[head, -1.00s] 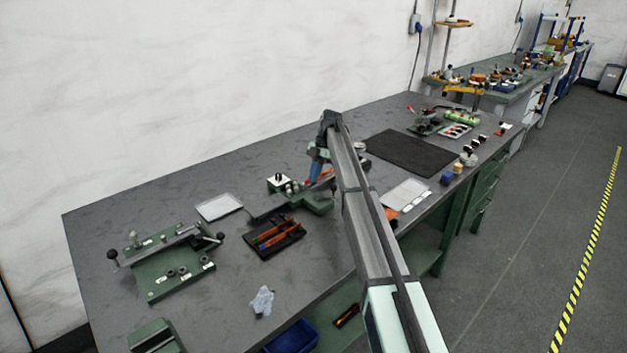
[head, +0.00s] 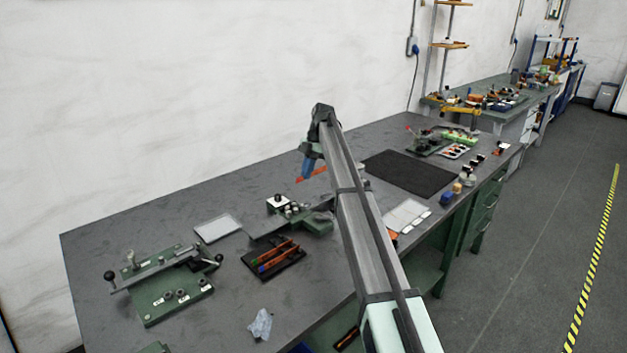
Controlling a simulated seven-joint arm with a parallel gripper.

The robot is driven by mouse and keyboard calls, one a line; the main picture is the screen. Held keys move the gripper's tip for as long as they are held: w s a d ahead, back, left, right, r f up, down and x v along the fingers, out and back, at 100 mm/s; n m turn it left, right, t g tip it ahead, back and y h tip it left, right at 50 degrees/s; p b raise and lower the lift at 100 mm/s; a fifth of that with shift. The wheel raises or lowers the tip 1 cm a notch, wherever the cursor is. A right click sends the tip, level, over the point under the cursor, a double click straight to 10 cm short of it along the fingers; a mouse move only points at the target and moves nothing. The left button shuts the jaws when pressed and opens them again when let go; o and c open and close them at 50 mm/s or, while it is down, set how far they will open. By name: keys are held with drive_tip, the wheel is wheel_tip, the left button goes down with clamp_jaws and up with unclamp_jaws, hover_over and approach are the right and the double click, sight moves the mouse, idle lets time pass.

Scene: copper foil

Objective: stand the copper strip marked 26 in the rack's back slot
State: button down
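My gripper (head: 306,177) points downward at the end of my arm, near the middle of the head view. An orange-red copper strip (head: 317,172) is at its fingertips, slanting up to the right. The gripper appears shut on it, and the strip seems clear of the bench. The number on the strip is too small to read. I cannot pick out the rack or its back slot for certain; my arm covers part of the bench.
Below the strip is a green tool (head: 318,223) with small knobs. Left of it are a white plate (head: 218,228) and a black tray (head: 292,261) with orange-handled tools. A green fixture (head: 152,312) stands front left. A dark mat (head: 410,172) lies right of my arm.

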drive_tip(key=s+a, duration=0.3)
drive_tip(key=a, duration=0.3)
hover_over(257, 254)
drive_tip(key=f, duration=0.3)
drive_tip(key=w+f, duration=0.1)
drive_tip(key=shift+d+f, duration=0.2)
drive_tip(key=shift+d, duration=0.2)
drive_tip(key=shift+f, duration=0.15)
drive_tip(key=shift+f, duration=2.15)
drive_tip(key=shift+f, duration=1.4)
drive_tip(key=c, duration=1.7)
unclamp_jaws()
